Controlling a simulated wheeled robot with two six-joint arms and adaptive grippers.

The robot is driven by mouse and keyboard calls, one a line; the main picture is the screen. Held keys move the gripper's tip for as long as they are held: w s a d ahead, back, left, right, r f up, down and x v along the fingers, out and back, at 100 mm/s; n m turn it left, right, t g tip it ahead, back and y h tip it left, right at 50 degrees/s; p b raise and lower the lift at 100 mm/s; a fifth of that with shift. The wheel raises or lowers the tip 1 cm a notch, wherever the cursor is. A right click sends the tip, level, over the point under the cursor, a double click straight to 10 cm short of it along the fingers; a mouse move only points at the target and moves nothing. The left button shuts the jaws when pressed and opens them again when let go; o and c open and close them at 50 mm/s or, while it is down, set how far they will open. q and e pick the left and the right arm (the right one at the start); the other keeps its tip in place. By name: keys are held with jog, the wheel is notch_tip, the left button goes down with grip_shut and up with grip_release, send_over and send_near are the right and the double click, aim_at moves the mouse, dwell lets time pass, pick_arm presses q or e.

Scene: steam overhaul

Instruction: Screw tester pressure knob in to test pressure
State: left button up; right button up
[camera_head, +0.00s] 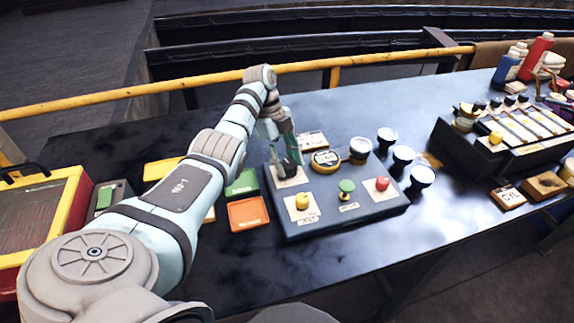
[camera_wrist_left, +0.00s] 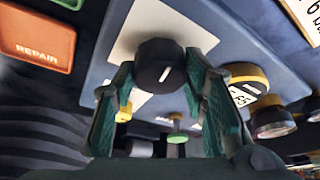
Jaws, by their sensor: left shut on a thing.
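The tester is a blue-grey box (camera_head: 330,217) on the dark bench. A black round knob with a white mark (camera_wrist_left: 160,66) sits on a pale plate at its far left corner. It also shows in the head view (camera_head: 287,168), partly covered by the gripper. My left gripper (camera_head: 290,150) reaches down over this knob. In the left wrist view its green fingers (camera_wrist_left: 161,78) stand on both sides of the knob and are shut on it. The tester also has a yellow knob (camera_head: 302,201), a green knob (camera_head: 346,187), a red knob (camera_head: 382,183) and a yellow-rimmed gauge (camera_head: 326,160). My right gripper is not in view.
An orange REPAIR tray (camera_head: 248,214) and a green tray (camera_head: 242,184) lie left of the tester. Several round gauges (camera_head: 403,155) stand behind and right of it. A dark rack (camera_head: 505,145) stands farther right. The bench front is clear.

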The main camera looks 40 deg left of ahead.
pick_arm(q)
jog(key=shift+w+m+g+b, duration=0.1)
jog(key=shift+m+g+b, duration=0.3)
jog(key=shift+m+b, duration=0.75)
jog(key=shift+r, duration=0.1)
jog(key=o, duration=1.1)
jog(key=shift+o, duration=0.2)
